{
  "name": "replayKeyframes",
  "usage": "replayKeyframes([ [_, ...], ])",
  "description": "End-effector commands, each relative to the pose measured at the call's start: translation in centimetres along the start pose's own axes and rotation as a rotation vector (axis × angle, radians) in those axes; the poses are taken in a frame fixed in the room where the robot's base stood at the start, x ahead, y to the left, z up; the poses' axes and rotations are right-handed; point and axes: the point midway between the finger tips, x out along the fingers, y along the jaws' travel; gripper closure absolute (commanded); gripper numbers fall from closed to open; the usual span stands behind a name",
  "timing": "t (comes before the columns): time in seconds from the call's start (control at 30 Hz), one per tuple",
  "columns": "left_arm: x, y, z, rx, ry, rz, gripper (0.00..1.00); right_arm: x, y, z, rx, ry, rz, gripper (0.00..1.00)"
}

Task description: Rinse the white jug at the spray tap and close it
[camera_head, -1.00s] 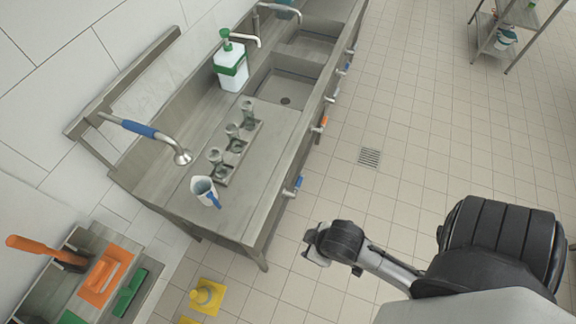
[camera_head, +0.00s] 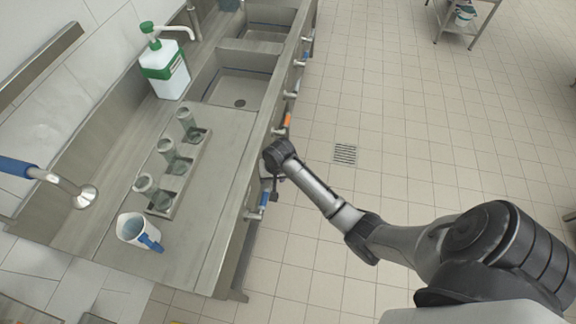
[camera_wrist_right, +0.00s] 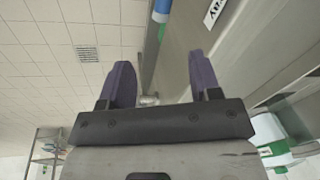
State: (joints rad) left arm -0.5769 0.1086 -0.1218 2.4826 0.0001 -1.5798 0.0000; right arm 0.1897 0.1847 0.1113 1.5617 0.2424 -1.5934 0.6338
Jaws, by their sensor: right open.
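The white jug (camera_head: 131,228) with a blue handle stands upright on the steel counter in the head view, near its front left end. The spray tap (camera_head: 84,197), with a metal head and blue grip, hangs to the left of the jug; no water is visible. A blue-handled valve (camera_head: 264,203) sits on the counter's front edge. My right gripper (camera_head: 270,190) is beside that front edge, close to this valve, partly hidden by its own wrist. In the right wrist view its two fingers (camera_wrist_right: 160,82) are apart with nothing held. My left gripper is out of view.
A tray of grey cups (camera_head: 160,208) stands behind the jug. A white and green bottle (camera_head: 165,72) is beside the sink (camera_head: 225,90). An orange-handled valve (camera_head: 287,121) is further along the front edge. The tiled floor (camera_head: 400,130) to the right is open.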

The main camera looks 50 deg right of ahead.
Motion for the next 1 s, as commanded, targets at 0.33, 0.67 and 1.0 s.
replayKeyframes([
  [0.33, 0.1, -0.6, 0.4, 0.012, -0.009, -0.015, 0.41, 0.3, -0.3, 0.4, 0.368, -0.026, -0.009, 0.43],
  [0.67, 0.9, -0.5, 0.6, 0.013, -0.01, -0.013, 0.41, 4.1, -0.3, 0.6, 0.394, -0.027, -0.006, 0.43],
  [1.0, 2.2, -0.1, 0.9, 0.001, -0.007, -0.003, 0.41, 10.0, -0.4, 0.7, 0.392, -0.026, -0.007, 0.43],
])
